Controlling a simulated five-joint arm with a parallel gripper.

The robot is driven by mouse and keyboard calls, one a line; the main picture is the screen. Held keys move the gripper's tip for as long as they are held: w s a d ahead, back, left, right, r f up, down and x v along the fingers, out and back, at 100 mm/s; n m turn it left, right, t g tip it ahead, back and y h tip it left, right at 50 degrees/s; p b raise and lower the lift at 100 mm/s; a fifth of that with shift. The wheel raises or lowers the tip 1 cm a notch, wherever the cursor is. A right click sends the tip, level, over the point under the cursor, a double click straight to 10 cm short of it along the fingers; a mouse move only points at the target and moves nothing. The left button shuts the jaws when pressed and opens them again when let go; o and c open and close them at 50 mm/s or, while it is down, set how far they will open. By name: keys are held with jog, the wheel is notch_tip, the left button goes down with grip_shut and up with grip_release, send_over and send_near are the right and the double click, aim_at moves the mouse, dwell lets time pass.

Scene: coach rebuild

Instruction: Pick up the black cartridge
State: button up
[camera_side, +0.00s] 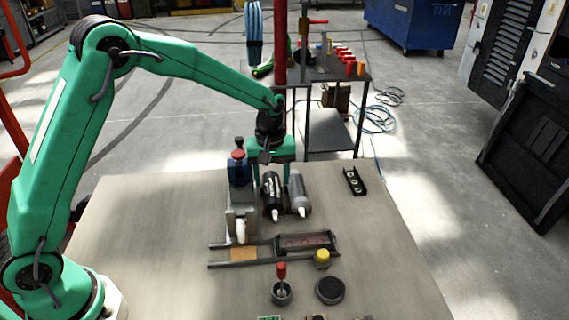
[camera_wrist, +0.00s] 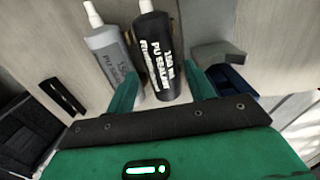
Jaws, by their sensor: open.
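The black cartridge (camera_side: 272,194) lies on the table with its white nozzle toward the side camera. In the wrist view the black cartridge (camera_wrist: 158,52) shows white PU SEALER lettering. A grey cartridge (camera_side: 298,190) lies close along its right side; in the wrist view the grey one (camera_wrist: 108,55) is on the left. My gripper (camera_side: 270,172) is over the rear ends of the cartridges. In the wrist view my gripper (camera_wrist: 161,78) is open, with one green finger on each side of the black cartridge. I cannot tell whether the fingers touch it.
A blue-bodied tool (camera_side: 239,172) on a grey block stands just left of the black cartridge. A railed fixture (camera_side: 305,243) and a yellow-capped item (camera_side: 321,258) are in front. A small black bracket (camera_side: 354,181) lies to the right. The table's right side is mostly clear.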

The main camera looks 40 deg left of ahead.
aim_at(272, 187)
jog(key=shift+w+f, duration=0.1)
jog(key=shift+f, duration=2.05)
jog(key=c, duration=0.9)
jog(key=shift+r, duration=0.2)
jog(key=shift+r, duration=0.55)
jog(key=r, duration=0.3)
jog(key=shift+s+d+r, duration=0.1)
jog(key=shift+s+d, duration=0.1)
jog(key=shift+d, duration=0.1)
jog(key=s+d+r, duration=0.6)
jog(key=s+d, duration=0.1)
jog(key=d, duration=0.1)
jog(key=shift+d+r, duration=0.2)
